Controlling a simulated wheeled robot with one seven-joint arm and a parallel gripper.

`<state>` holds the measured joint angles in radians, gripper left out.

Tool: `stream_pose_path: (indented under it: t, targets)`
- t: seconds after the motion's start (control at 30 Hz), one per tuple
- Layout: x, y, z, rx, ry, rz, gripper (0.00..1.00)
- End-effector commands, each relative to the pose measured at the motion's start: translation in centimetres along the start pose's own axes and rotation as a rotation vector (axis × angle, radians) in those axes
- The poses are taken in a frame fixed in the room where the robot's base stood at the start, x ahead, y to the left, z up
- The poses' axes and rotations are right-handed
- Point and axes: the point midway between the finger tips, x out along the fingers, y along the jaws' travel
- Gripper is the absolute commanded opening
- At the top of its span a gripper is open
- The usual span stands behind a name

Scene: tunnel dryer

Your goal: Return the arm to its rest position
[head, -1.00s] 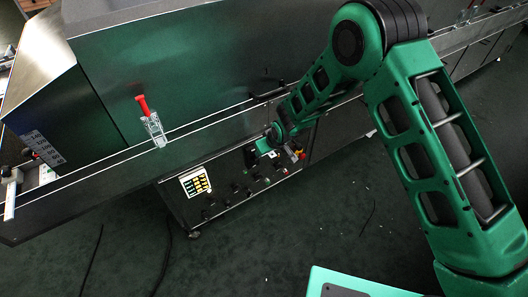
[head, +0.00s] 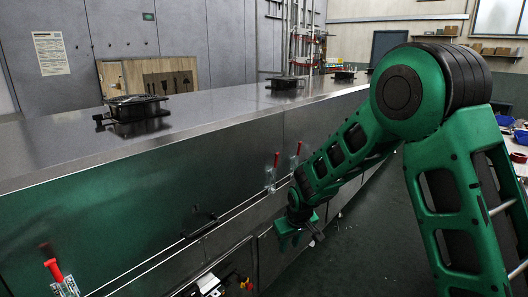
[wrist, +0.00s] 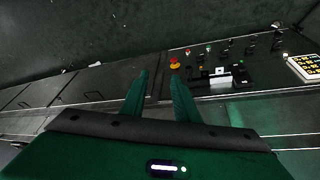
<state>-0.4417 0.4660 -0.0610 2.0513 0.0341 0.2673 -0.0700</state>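My green arm (head: 437,165) reaches in from the right of the head view. It is bent at a large elbow, and its forearm slopes down to the left beside the dryer (head: 140,207). My gripper (head: 300,240) hangs low in front of the dryer's side and is small in that view. In the wrist view my gripper (wrist: 159,75) shows two green fingers apart, with nothing between them. The fingers point toward the dark floor and the dryer's lower front. I cannot see any contact with the dryer.
Red-handled clamps (head: 55,272) stand along the dryer's side, with a black handle (head: 200,226) between them. The control panel (wrist: 225,75) has a red knob and a keypad (wrist: 304,67). Dark floor (head: 350,250) lies open right of the dryer.

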Motion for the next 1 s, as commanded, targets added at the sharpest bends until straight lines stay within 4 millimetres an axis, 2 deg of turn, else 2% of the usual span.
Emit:
stream_pose_path:
  t: [0.03, 0.2, 0.33, 0.5, 0.6, 0.73, 0.9, 1.0]
  targets:
    - [-2.1, 2.6, 1.1, 0.045, -0.013, 0.019, 0.28]
    - [-8.2, 9.5, 6.1, 0.188, -0.074, 0.071, 0.28]
    - [-12.8, 13.6, 10.8, 0.302, -0.121, 0.102, 0.28]
    - [-18.2, 17.0, 17.7, 0.455, -0.181, 0.127, 0.28]
    - [-21.2, 18.1, 22.0, 0.548, -0.215, 0.135, 0.28]
    - [-24.6, 18.4, 27.6, 0.668, -0.255, 0.137, 0.28]
    - [-28.3, 17.2, 34.6, 0.822, -0.302, 0.125, 0.28]
    - [-29.7, 16.1, 37.8, 0.896, -0.325, 0.115, 0.28]
